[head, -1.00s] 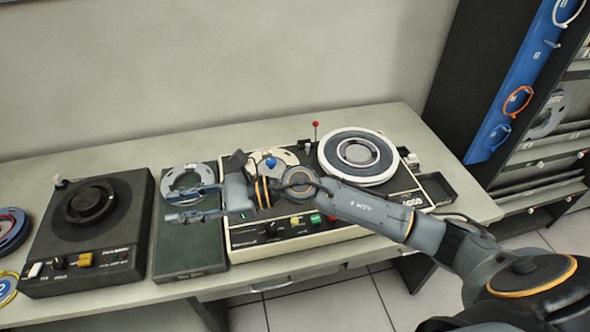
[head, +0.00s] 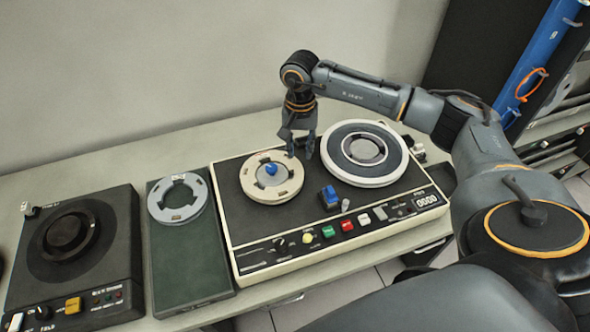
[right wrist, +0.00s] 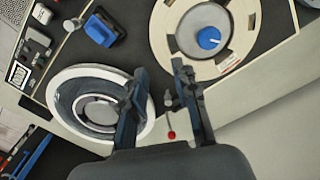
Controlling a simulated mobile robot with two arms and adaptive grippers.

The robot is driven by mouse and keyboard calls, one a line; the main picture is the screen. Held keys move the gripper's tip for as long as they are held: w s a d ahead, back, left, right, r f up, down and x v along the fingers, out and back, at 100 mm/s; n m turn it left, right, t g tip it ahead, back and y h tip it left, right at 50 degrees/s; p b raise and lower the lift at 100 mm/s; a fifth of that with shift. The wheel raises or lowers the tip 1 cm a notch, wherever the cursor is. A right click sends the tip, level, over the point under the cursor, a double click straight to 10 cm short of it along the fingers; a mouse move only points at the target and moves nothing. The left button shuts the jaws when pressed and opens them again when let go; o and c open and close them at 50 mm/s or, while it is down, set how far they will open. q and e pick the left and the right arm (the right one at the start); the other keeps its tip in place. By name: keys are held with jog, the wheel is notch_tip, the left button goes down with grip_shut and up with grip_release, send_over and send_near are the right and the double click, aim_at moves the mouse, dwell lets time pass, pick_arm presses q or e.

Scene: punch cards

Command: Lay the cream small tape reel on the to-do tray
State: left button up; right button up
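The cream small tape reel (head: 259,187) lies on the left spindle of the cream-edged tape deck (head: 232,232), around a blue knob (head: 271,169). It also shows in the right wrist view (right wrist: 178,46). My right gripper (head: 301,153) points down above the back of the deck, between the cream reel and the larger white-rimmed reel (head: 336,164). In the right wrist view its two fingers (right wrist: 160,75) are apart with nothing held. A dark green tray (head: 190,262) left of the deck bears a grey reel (head: 163,207). Its label is not readable. My left gripper is out of view.
A black turntable unit (head: 118,255) stands left of the tray. A lever with a red knob (right wrist: 171,134) stands behind the deck. A blue block-like handle (head: 329,196) rises from the deck. A dark rack (head: 545,128) stands at right.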

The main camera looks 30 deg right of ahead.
aim_at(299, 175)
jog(key=shift+s+f+b, duration=0.35)
jog(key=shift+s+f, duration=0.1)
jog(key=shift+f, duration=0.25)
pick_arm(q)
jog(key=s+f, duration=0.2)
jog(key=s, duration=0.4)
pick_arm(e)
jog(key=shift+w+f+b, duration=0.15)
jog(key=shift+f+b, duration=0.15)
jog(key=shift+f, duration=0.35)
jog(key=f+b, duration=0.2)
jog(key=f, duration=0.1)
jog(key=f+b, duration=0.1)
jog(key=shift+w+f, duration=0.2)
jog(key=shift+w, duration=0.05)
jog(key=shift+f+b, duration=0.85)
jog(key=c, duration=0.5)
grip_shut()
jog(key=shift+r, duration=0.15)
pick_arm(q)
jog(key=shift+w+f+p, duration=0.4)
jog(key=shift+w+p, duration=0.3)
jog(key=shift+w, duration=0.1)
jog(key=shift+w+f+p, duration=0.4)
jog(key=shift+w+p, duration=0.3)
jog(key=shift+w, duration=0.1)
pick_arm(e)
jog(key=shift+r, duration=2.95)
